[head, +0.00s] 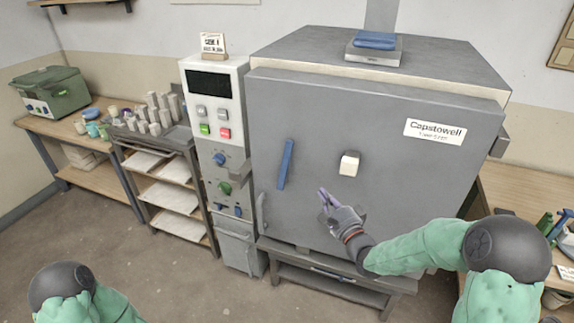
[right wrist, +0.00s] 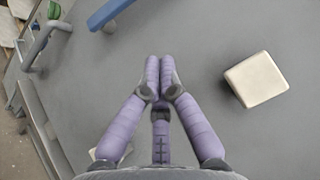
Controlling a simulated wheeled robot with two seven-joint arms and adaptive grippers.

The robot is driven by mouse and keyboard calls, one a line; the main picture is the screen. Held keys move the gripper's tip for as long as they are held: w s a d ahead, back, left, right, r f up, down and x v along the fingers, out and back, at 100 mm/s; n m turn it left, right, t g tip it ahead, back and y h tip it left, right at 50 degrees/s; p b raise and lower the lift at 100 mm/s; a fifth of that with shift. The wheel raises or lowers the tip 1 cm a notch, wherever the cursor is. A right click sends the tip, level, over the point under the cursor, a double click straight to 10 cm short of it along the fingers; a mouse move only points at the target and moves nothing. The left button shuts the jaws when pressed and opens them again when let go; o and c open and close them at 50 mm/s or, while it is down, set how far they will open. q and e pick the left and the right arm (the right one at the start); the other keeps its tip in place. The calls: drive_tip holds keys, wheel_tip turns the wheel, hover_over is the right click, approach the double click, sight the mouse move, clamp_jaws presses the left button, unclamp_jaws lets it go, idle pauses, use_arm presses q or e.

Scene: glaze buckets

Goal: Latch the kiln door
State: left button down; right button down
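The large grey kiln door (head: 310,120) faces me and looks closed or nearly so; I cannot tell whether it sits flush. A blue bar handle (head: 285,164) stands tilted on its left half; its lower end shows in the right wrist view (right wrist: 108,14). A grey lever-like part (right wrist: 42,42) is by the door's left edge, also small in the head view (head: 262,207). My right gripper (head: 323,197) is in front of the door's lower middle, right of and below the handle. Its purple fingers (right wrist: 160,62) are together, with nothing between them. My left gripper is out of view.
A pale square block (head: 349,164) sticks out from the door, above and right of my right gripper. A control cabinet (head: 215,125) with buttons stands left of the kiln. A shelf rack (head: 165,165) and a bench are farther left. The front left floor is free.

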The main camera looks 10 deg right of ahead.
drive_tip(key=shift+r, duration=0.25)
drive_tip(key=b, duration=0.1)
approach(285, 167)
drive_tip(key=w+d, duration=0.2)
drive_tip(key=w+d+r, duration=0.1)
drive_tip(key=w+d, duration=0.2)
drive_tip(key=shift+w+r, duration=0.15)
drive_tip(key=shift+w+a+r+b, duration=0.2)
drive_tip(key=shift+w+a, duration=0.1)
drive_tip(key=shift+a, duration=0.2)
drive_tip(key=shift+w+a+r+b, duration=0.15)
drive_tip(key=shift+w+a, duration=0.15)
drive_tip(key=shift+a, duration=0.2)
drive_tip(key=shift+w+a, duration=0.4)
drive_tip(key=shift+a, duration=0.2)
drive_tip(key=shift+w+a+r, duration=0.1)
drive_tip(key=shift+a+r, duration=0.05)
drive_tip(key=shift+r, duration=0.1)
drive_tip(key=shift+a+g+p, duration=0.1)
drive_tip(key=shift+g+p, duration=0.2)
drive_tip(key=shift+p, duration=0.05)
